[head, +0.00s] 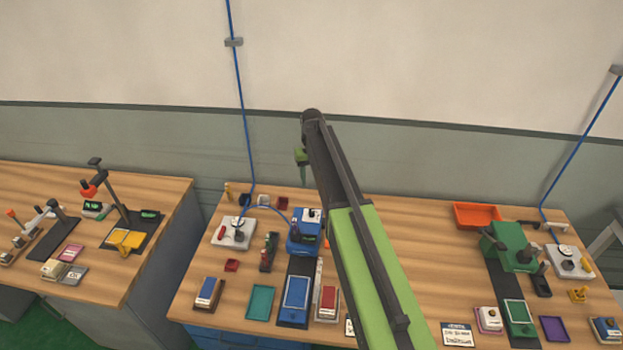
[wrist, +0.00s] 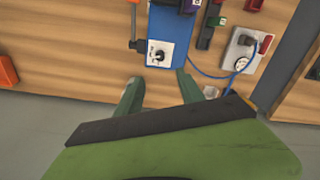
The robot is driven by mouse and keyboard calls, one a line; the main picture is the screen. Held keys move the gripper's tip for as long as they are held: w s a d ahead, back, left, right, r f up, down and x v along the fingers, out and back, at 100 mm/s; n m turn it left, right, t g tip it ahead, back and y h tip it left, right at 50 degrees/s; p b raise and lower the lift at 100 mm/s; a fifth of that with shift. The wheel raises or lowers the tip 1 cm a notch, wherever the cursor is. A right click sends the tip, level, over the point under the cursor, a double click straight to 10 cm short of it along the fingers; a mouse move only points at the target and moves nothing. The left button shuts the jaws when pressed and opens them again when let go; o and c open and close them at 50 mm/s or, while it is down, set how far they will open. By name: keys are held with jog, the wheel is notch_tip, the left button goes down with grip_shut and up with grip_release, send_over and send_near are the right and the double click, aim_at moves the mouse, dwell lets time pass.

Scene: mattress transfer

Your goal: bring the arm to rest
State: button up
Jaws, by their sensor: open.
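My arm (head: 360,240), with a green lower link and a dark upper link, rises across the middle of the head view, in front of the wooden workbench. My gripper (head: 302,156) shows only as a small green part below the arm's dark end. In the wrist view my gripper (wrist: 161,92) is open, with two green fingers apart and nothing between them. A blue machine (wrist: 172,30) with a white knob panel lies just beyond the fingertips in that view. The same blue machine (head: 300,240) stands left of my arm in the head view.
The workbench (head: 420,250) carries an orange tray (head: 477,215), a green machine (head: 512,245) and several small pads. A white box (head: 234,233) with a blue cable stands at left. A second bench (head: 150,200) stands farther left, across a gap. A wall (head: 430,80) is behind.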

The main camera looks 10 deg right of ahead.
jog(key=shift+r, duration=0.8)
jog(key=s+f+b, duration=1.6)
jog(key=s, duration=1.2)
jog(key=shift+f+m, duration=0.2)
jog(key=shift+m, duration=0.1)
